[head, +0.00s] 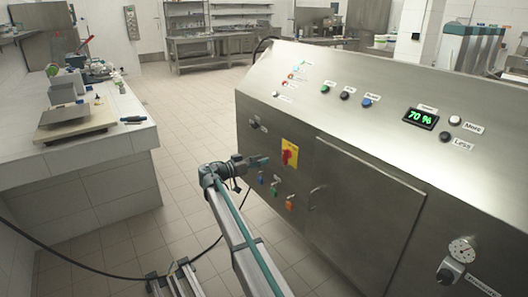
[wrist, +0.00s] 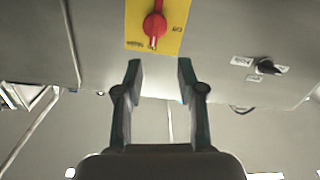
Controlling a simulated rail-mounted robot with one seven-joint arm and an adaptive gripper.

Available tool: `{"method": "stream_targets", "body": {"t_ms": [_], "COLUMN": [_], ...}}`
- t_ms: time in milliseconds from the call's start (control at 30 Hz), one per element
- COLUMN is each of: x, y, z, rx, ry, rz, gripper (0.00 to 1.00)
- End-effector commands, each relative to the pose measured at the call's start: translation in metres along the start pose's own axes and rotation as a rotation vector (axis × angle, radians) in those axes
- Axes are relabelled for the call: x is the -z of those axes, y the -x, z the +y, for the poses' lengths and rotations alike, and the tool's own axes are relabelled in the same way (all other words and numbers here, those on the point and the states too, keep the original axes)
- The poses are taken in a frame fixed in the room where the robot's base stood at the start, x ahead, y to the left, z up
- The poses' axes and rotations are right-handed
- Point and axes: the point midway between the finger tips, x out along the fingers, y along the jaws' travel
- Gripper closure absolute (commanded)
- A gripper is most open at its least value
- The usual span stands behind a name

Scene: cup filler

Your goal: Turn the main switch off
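The main switch is a red rotary knob (head: 288,157) on a yellow plate (head: 291,146), on the front of the steel machine. In the wrist view the red knob (wrist: 155,25) is at the top centre on its yellow plate (wrist: 176,30), with its narrow end pointing down in the picture. The plate's labels are too blurred to read. My gripper (head: 263,161) is just left of the switch in the head view. In the wrist view my gripper (wrist: 160,70) is open and empty, its fingertips apart and short of the knob, with no contact visible.
The steel machine (head: 370,190) has a black selector (head: 257,124) left of the switch and small coloured fittings (head: 275,189) below. A closed door (head: 360,215) with a handle is to the right. A tiled counter (head: 100,165) stands left, with clear floor between.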

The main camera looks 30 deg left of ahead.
Motion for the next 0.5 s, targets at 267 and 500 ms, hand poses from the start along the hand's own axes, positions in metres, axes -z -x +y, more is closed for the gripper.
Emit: {"method": "stream_targets", "body": {"t_ms": [267,500], "x": [0.010,0.011], "y": [-0.003,-0.030], "z": [0.007,0.008], "rx": [-0.020,-0.021], "ry": [-0.198,-0.203], "rz": [0.054,0.052], "gripper": [0.61,0.61]}}
